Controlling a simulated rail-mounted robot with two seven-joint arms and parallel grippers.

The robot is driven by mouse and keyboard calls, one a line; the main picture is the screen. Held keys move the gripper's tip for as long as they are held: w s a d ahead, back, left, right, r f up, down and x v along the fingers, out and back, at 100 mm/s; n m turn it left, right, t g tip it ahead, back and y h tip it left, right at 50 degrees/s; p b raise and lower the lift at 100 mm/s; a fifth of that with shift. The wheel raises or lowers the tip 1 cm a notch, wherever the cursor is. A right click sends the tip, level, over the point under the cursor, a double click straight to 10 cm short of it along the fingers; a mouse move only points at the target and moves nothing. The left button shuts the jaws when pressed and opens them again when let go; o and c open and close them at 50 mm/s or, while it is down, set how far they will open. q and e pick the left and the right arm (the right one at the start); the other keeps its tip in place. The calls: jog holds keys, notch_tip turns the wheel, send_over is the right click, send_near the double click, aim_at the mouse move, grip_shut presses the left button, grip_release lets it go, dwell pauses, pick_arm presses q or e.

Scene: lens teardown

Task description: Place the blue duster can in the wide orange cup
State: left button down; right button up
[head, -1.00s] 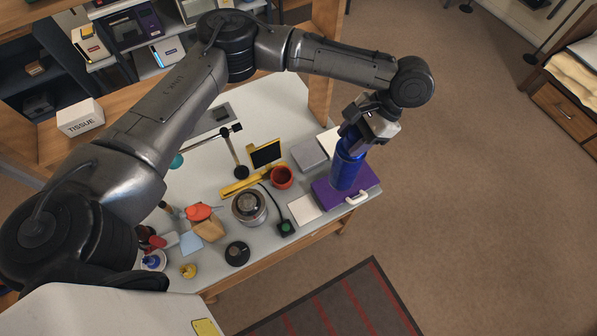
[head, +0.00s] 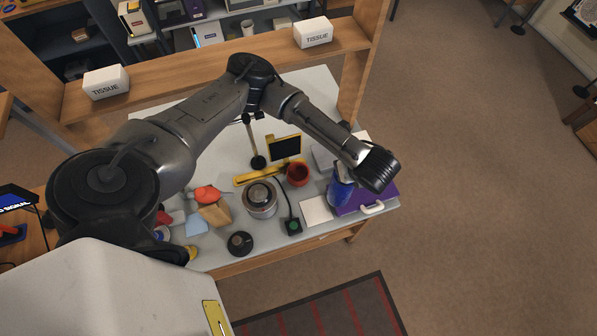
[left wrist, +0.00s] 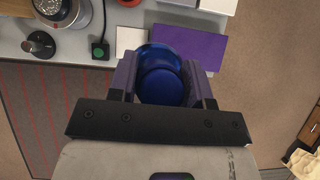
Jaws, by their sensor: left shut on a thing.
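The blue duster can (head: 340,191) is at the left edge of the purple case in the head view, partly covered by my left arm. My left gripper (left wrist: 163,82) is shut around the can (left wrist: 162,86), one finger on each side in the left wrist view. In the head view the jaws are hidden behind the wrist. The wide orange cup (head: 297,175), red-orange and open at the top, stands on the table to the left of the can, apart from it. My right gripper is not in view.
The purple case (head: 366,204) with a white handle lies at the table's right end. A white square (head: 316,211) and a button box (head: 293,226) lie in front of the cup. A metal pot (head: 260,199) and a yellow-framed black panel (head: 285,147) stand near the cup.

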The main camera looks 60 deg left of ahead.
pick_arm(q)
jog(key=s+a+f+m+t+h+b, duration=0.1)
jog(key=s+a+f+m+t+h, duration=0.1)
jog(key=a+f+m+h, duration=0.2)
jog(key=s+a+f+m+t+h+b, duration=0.1)
jog(key=s+a+f+m+t+h, duration=0.1)
jog(key=a+f+m, duration=0.7)
jog(key=s+a+m+h, duration=0.1)
jog(key=a+m+h, duration=0.1)
jog(key=a+m, duration=0.2)
jog(key=shift+a+f+m+t+h, duration=0.15)
jog(key=shift+a+m+t+h, duration=0.2)
jog(key=shift+m, duration=1.15)
jog(key=c, duration=0.9)
grip_release()
jog(key=shift+s, duration=0.1)
jog(key=shift+o, duration=0.7)
jog(key=shift+s, duration=0.1)
jog(key=shift+o, duration=1.1)
jog(key=shift+w, duration=0.2)
